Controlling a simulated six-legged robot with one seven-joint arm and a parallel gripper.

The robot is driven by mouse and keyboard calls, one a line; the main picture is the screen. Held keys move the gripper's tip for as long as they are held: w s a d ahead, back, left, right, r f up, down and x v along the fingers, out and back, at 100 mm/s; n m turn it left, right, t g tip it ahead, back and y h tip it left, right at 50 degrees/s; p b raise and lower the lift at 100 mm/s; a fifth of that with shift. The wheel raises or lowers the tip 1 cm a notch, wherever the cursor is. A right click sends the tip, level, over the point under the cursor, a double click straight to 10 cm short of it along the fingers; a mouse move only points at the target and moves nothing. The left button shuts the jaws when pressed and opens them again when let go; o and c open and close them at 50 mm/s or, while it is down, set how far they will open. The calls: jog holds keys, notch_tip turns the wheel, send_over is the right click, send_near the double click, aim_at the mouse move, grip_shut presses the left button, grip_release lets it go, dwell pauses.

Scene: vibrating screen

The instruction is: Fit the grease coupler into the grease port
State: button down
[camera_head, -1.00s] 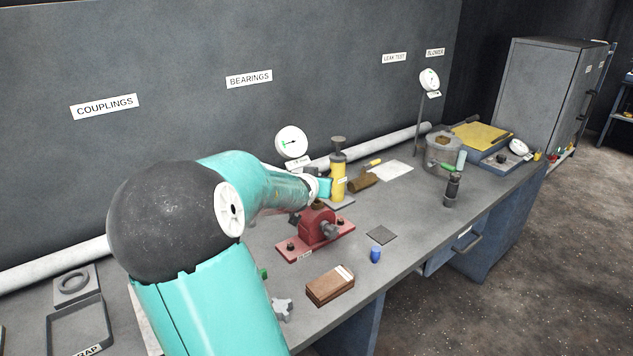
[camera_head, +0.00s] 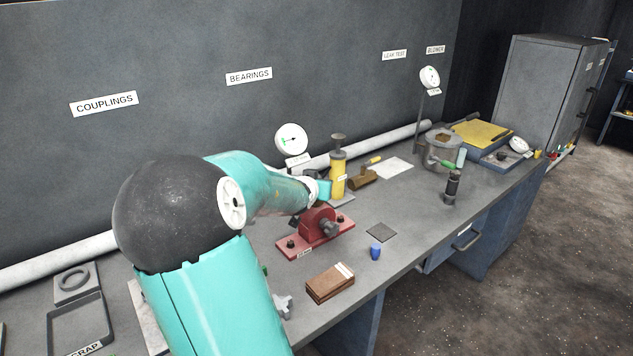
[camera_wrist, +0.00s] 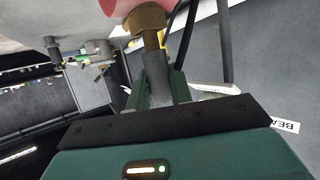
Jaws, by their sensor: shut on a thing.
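In the wrist view my gripper (camera_wrist: 158,88) is shut on the grease coupler (camera_wrist: 152,45), a stem with brass-coloured metal that points away from the jaws. A wider brass collar (camera_wrist: 146,17) lies at its far end, against the rounded red bearing housing (camera_wrist: 117,5). I cannot tell whether the collar belongs to the coupler or the port, or whether the coupler is seated. In the head view the red housing (camera_head: 318,220) stands bolted to the bench, with my teal wrist (camera_head: 322,191) just above and behind it. The grease port and the jaws are hidden there.
A yellow grease pump (camera_head: 338,180) stands close behind my wrist. A dark hose (camera_wrist: 184,30) runs beside the coupler. A dial gauge (camera_head: 292,139) is at the back.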

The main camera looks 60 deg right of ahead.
jog(key=shift+f, duration=0.65)
jog(key=c, duration=1.2)
grip_release()
jog(key=shift+o, duration=0.2)
jog(key=shift+a, duration=0.1)
jog(key=shift+v, duration=2)
jog(key=v, duration=0.9)
jog(key=shift+a+r, duration=0.2)
